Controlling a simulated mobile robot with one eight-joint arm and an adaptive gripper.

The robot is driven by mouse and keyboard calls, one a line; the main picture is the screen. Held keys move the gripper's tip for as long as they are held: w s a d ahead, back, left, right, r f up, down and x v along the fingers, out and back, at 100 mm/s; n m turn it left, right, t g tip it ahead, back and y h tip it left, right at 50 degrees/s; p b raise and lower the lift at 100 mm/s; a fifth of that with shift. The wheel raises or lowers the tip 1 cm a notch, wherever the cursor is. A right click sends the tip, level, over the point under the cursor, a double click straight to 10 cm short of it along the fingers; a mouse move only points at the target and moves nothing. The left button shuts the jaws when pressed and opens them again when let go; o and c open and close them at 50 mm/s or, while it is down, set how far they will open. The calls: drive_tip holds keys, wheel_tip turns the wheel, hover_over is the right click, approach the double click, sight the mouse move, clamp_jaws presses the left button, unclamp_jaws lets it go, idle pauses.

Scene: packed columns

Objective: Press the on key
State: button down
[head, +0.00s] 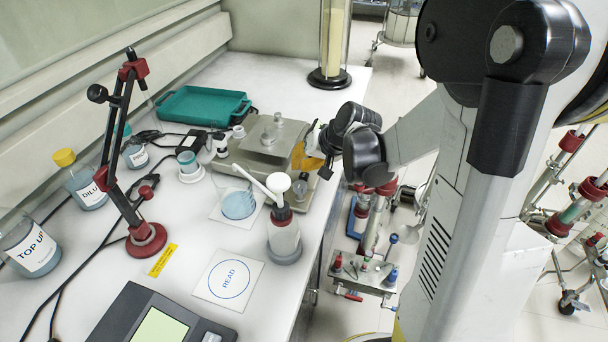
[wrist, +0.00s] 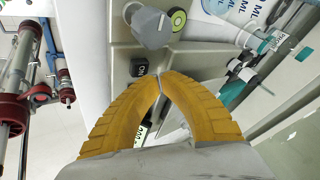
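A beige-grey bench instrument (head: 262,150) with metal fittings on top stands near the bench's right edge. In the wrist view its panel (wrist: 122,88) carries a small dark square key (wrist: 139,67), likely the on key; its marking is too small to read. My gripper (head: 305,155) is at the instrument's right side in the head view. In the wrist view the yellow fingers of my gripper (wrist: 161,78) meet at their tips, with nothing seen between them. The tips appear just beside the dark key; I cannot tell whether they touch it. The head view does not show the key clearly.
A grey faceted knob (wrist: 150,27) sits close beyond the fingertips. A beaker of blue liquid (head: 238,203) and a wash bottle (head: 284,238) stand in front of the instrument. A teal tray (head: 204,105) lies behind. A red-based stand (head: 146,239) is at left.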

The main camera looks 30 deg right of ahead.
sight(300, 174)
drive_tip(key=shift+f, duration=0.15)
drive_tip(key=shift+f+b, duration=0.3)
drive_tip(key=shift+b, duration=0.15)
drive_tip(key=shift+f+b, duration=0.4)
drive_tip(key=shift+f, duration=0.05)
idle(0.4)
idle(0.4)
drive_tip(key=shift+r+p, duration=0.7)
drive_tip(key=shift+r, duration=0.2)
drive_tip(key=shift+r, duration=0.1)
wheel_tip(300, 174, up, 5)
drive_tip(key=p, duration=0.4)
idle(0.5)
